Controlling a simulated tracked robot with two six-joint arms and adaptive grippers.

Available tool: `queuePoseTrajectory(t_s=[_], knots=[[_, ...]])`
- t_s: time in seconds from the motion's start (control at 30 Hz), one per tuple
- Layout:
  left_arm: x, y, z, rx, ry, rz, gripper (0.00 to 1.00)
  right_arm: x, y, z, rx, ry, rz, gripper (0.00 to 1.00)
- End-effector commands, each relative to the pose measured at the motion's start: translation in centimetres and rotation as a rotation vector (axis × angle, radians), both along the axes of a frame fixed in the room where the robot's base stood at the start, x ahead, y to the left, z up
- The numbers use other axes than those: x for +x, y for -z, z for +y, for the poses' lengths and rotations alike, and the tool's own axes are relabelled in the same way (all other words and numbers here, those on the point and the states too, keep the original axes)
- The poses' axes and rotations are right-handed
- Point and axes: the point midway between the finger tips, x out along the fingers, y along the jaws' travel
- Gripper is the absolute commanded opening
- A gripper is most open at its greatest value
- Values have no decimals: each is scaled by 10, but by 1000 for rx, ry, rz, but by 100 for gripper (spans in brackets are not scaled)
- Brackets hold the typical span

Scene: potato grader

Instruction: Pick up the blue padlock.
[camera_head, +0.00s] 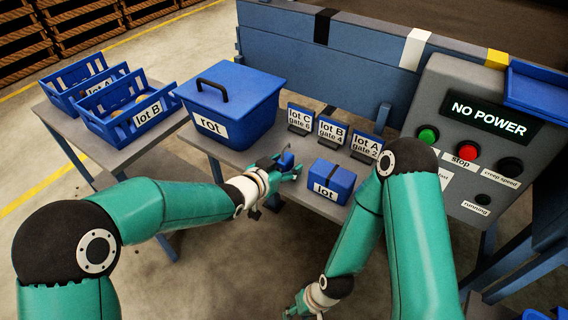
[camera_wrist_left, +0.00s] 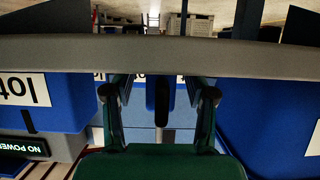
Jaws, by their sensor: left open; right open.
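The blue padlock (camera_head: 286,159) is a small blue shape on the grey table, right at the fingers of my left gripper (camera_head: 288,172); the fingers partly hide it. In the left wrist view, which is upside down, my left gripper (camera_wrist_left: 160,98) has its two fingers apart. A dark and blue upright shape stands between them, seemingly the padlock (camera_wrist_left: 162,100). I cannot tell whether either finger touches it. My right gripper (camera_head: 302,305) is open and empty, low in the head view, in front of the table and away from the padlock.
A blue lidded bin labelled rot (camera_head: 243,112) stands left of the padlock. A small blue lot box (camera_head: 333,181) is to its right, lot signs (camera_head: 331,130) behind. The control box (camera_head: 470,135) reads NO POWER. Blue crates (camera_head: 125,110) sit on the left table.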

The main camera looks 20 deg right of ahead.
Motion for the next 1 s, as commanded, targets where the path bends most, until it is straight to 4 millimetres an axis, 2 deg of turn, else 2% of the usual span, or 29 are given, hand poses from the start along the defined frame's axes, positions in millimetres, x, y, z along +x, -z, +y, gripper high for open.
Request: queuePoseTrajectory(t_s=[0.1, 0.13, 0.4, 0.47, 0.8, 1.0], knots=[[0, 0, 0, 0, 0, 0, 56, 0, 0, 0, 0, 0, 0, 44], [0, 0, 0, 0, 0, 0, 53, 0, 0, 0, 0, 0, 0, 44], [0, 0, 1, 0, -1, 0, 8, 0, 0, 0, 0, 0, 0, 44], [0, -1, 1, 0, -1, 0, 0, 0, 0, 0, 0, 0, 0, 44], [0, -3, 1, -1, -2, -2, 0, 0, -1, 0, 0, 0, 0, 44], [1, -17, 1, -2, -1, -4, 0, 0, -5, 0, 0, 0, 0, 44]])
